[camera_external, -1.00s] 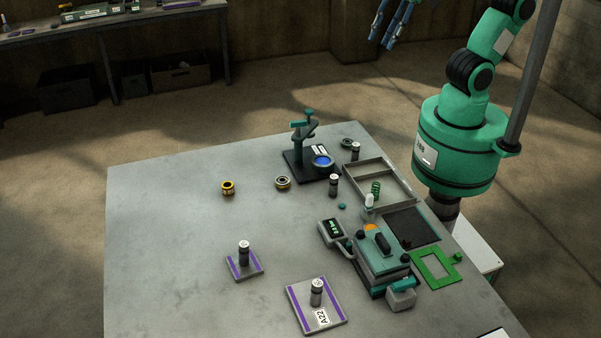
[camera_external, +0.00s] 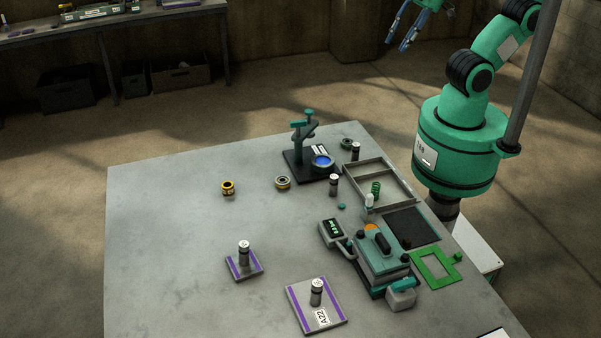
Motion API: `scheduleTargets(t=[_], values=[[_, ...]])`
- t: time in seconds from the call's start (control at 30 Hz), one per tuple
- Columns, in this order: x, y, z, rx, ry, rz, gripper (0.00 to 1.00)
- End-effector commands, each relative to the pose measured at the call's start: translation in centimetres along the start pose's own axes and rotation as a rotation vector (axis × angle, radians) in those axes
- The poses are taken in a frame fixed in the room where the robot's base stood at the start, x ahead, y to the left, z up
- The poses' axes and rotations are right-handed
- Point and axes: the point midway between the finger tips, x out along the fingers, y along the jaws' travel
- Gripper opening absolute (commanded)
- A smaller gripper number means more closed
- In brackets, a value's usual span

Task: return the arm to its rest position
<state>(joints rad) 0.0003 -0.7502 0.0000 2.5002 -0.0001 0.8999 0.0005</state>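My gripper (camera_external: 397,42) is at the top edge of the external view, above and beyond the far side of the workbench. Its blue fingers point down and stand apart, with nothing visible between them. My green arm rises from its base at the right of the bench, and its upper part is cut off by the top of the picture. The gripper is clear of everything on the bench.
The grey workbench (camera_external: 150,240) holds a press stand (camera_external: 304,145), a divided tray (camera_external: 352,168), a teal device (camera_external: 378,260), a green frame (camera_external: 418,262) and two purple-striped plates with dark cylinders. Its left part is bare. A grey pole (camera_external: 530,80) stands beside my arm.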

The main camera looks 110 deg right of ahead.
Motion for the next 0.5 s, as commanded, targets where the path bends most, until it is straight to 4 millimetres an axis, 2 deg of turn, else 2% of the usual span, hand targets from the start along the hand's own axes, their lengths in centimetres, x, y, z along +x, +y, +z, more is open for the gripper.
scheduleTargets(t=[0.3,0.5], values=[[2.8,0.0,1.5,-0.001,0.000,0.000,0.40],[2.9,0.0,1.5,-0.001,0.000,0.000,0.40]])
